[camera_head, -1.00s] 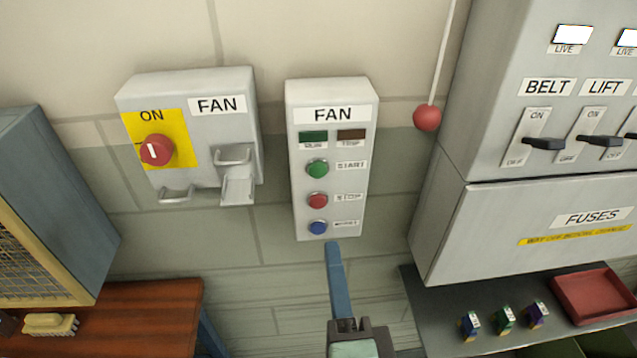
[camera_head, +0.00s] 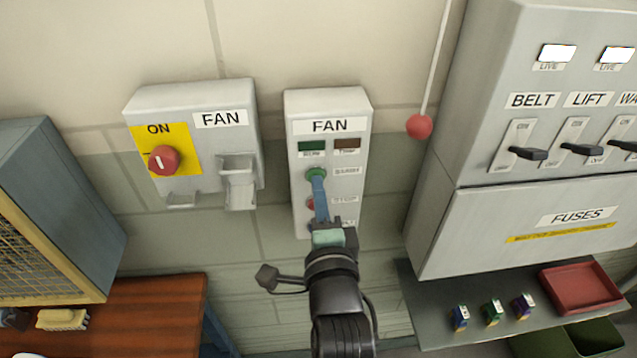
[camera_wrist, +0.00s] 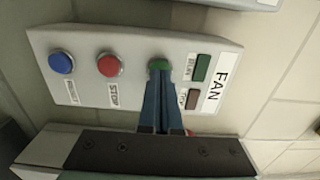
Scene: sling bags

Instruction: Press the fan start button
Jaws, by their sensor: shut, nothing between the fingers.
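The fan control box (camera_head: 350,112) is on the wall in the middle of the head view. Its green START button (camera_head: 317,173) is partly covered by the tip of my gripper (camera_head: 319,180). The button also shows in the wrist view (camera_wrist: 159,65), just beyond my fingertips (camera_wrist: 160,84). My blue fingers are shut with nothing between them. The tip is at the button or just in front of it; I cannot tell if they touch. The red STOP button (camera_wrist: 108,64) and a blue button (camera_wrist: 61,62) show clear in the wrist view. The RUN lamp (camera_head: 311,146) looks dark green.
A fan isolator box (camera_head: 222,140) with a red rotary switch (camera_head: 163,160) at ON is to the left. A red ball on a cord (camera_head: 419,126) hangs to the right. A grey switch cabinet (camera_head: 470,225) stands at the right above a shelf with a red tray (camera_head: 580,289).

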